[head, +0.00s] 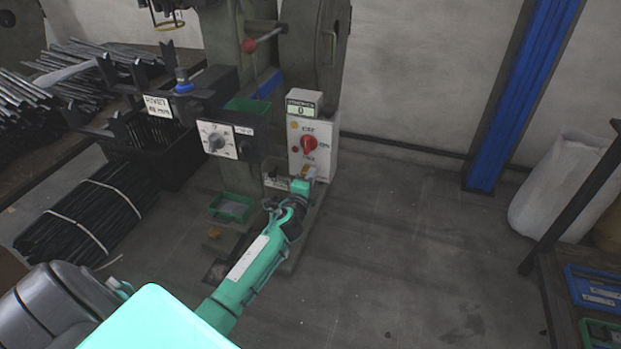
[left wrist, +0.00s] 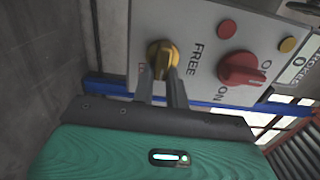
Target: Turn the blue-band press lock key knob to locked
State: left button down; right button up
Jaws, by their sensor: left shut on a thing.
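The press's control box (head: 325,158) is a pale panel low on the press, with a counter on top and a red rotary knob (head: 309,144). Below the red knob is a yellow key knob (left wrist: 163,54), close up in the left wrist view, beside the word FREE; a second red label is mostly hidden by a finger. My left gripper (left wrist: 162,78) is shut on the yellow key knob, one finger on each side. In the head view my left gripper (head: 300,186) reaches the lower part of the box. The knob's exact pointing is hard to tell. My right gripper is out of view.
A green tray (head: 232,208) is low on the press. Bundled rods (head: 85,220) lie on the floor at left. A blue post (head: 520,95) and white sack (head: 562,185) stand right; floor between is clear.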

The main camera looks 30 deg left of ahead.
pick_arm(q)
jog(key=c, duration=1.4)
grip_release()
